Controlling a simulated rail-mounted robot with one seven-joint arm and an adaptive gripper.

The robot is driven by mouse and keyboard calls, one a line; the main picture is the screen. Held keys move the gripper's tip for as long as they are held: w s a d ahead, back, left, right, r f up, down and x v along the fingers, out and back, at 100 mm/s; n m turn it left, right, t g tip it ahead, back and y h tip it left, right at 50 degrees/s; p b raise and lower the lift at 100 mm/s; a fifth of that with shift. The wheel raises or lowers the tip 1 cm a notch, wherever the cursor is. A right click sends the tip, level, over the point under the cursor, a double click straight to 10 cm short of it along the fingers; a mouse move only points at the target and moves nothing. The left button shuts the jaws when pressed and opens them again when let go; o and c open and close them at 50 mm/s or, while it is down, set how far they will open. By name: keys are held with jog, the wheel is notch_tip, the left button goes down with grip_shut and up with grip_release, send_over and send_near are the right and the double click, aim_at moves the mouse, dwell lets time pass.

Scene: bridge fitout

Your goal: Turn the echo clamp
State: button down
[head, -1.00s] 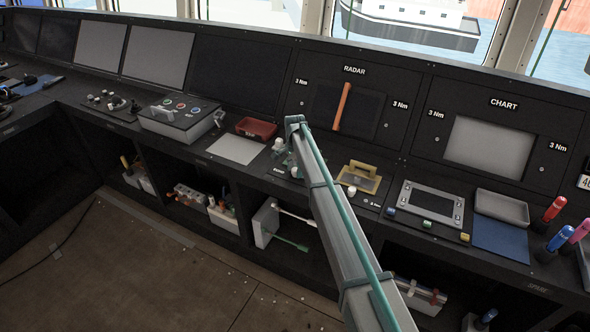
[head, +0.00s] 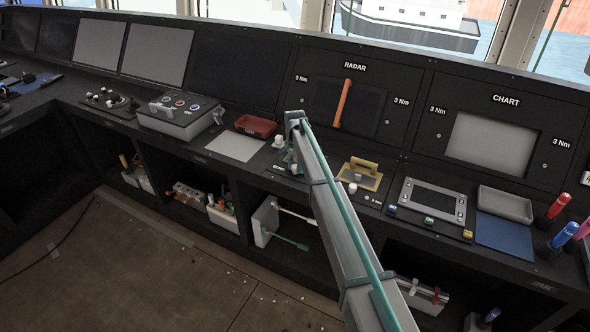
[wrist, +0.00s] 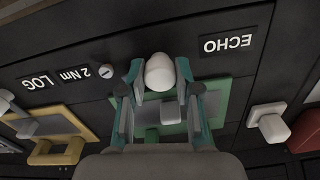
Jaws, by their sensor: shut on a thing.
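The echo clamp shows in the wrist view as a rounded white knob (wrist: 160,72) at the front edge of a green plate (wrist: 205,105), near the upside-down ECHO label (wrist: 228,44). My gripper (wrist: 160,78) has its teal fingers on both sides of the knob and is shut on it. A pale block handle (wrist: 174,112) stands on the green plate between the fingers, partly covered by the gripper. In the head view my gripper (head: 290,160) is at the console below the radar panel, mostly hidden by my arm.
A yellow plate with a raised handle (head: 361,170) stands right of my arm in the head view. Another white knob (head: 278,142) and a red tray (head: 256,126) are to its left. The radar panel (head: 352,105) rises behind. Open shelves lie below.

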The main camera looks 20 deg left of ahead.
aim_at(295, 166)
jog(key=n+b, duration=0.2)
jog(key=n, duration=0.1)
jog(key=shift+f+n, duration=0.1)
jog(key=shift+n, duration=0.3)
jog(key=n+b, duration=0.2)
jog(key=n, duration=0.1)
jog(key=n+b, duration=0.1)
jog(key=n, duration=0.3)
jog(key=shift+n+b, duration=0.65)
jog(key=shift+n, duration=1.35)
jog(key=c, duration=0.8)
grip_release()
notch_tip(295, 166, up, 12)
jog(key=shift+r, duration=0.15)
